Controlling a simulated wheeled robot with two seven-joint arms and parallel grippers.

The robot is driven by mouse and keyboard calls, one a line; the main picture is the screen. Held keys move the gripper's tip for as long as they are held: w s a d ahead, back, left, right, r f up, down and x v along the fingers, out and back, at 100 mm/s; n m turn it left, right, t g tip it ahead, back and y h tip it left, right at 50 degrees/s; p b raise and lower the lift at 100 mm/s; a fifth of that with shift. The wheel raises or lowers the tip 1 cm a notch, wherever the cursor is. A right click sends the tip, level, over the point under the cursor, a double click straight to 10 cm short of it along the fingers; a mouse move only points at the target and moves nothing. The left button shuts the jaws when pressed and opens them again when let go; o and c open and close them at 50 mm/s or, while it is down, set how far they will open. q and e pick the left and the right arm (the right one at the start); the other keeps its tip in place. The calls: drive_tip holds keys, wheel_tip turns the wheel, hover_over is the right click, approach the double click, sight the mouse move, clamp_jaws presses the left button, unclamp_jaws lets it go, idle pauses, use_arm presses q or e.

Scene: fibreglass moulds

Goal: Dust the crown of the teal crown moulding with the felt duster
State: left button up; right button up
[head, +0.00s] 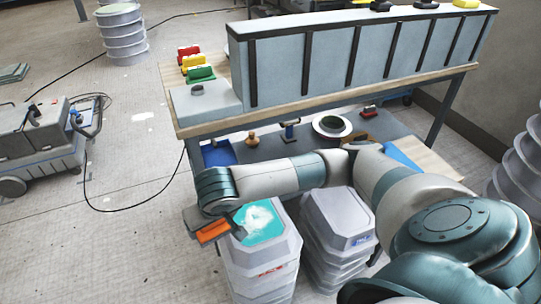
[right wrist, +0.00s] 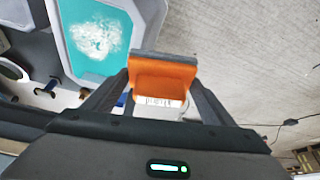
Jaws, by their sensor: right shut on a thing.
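The teal crown moulding (head: 262,222) tops a grey stack on the floor, with a white dusty patch on its teal crown. It also shows at the upper left of the right wrist view (right wrist: 75,62), where the white patch is whole. My right gripper (right wrist: 162,90) is shut on the felt duster (right wrist: 165,77), an orange block with a grey strip along its far edge. The duster also shows in the head view (head: 213,231), at the left side of the teal crown. The wrist view shows it beside the white patch. My left gripper is not in view.
A second grey mould stack (head: 340,215) stands just right of the teal one. Behind is a workbench (head: 330,96) with a long grey mould, coloured blocks and a lower shelf of tools. A grey wheeled machine (head: 45,140) and its cable lie left. Floor left of the stacks is clear.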

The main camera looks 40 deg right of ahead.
drive_tip(key=m, duration=0.1)
drive_tip(key=d+m+h+p, duration=0.1)
drive_tip(key=shift+w+r+m, duration=0.1)
drive_tip(key=shift+w+m, duration=0.2)
drive_tip(key=shift+m, duration=0.1)
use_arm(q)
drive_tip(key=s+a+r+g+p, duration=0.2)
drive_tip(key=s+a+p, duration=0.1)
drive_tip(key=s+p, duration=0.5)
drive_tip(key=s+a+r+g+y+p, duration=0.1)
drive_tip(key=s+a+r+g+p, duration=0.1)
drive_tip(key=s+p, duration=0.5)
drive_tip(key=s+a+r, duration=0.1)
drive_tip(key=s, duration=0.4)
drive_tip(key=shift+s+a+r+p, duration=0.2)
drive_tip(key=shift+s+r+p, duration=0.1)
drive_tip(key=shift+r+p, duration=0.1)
use_arm(e)
drive_tip(key=s+d+n+g+y, duration=0.1)
drive_tip(key=d+n+g+y, duration=0.4)
drive_tip(key=d+n, duration=1.4)
drive_tip(key=n+g, duration=0.1)
drive_tip(key=n, duration=0.7)
drive_tip(key=shift+f, duration=0.2)
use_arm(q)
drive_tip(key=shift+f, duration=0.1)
use_arm(e)
drive_tip(key=shift+f, duration=0.1)
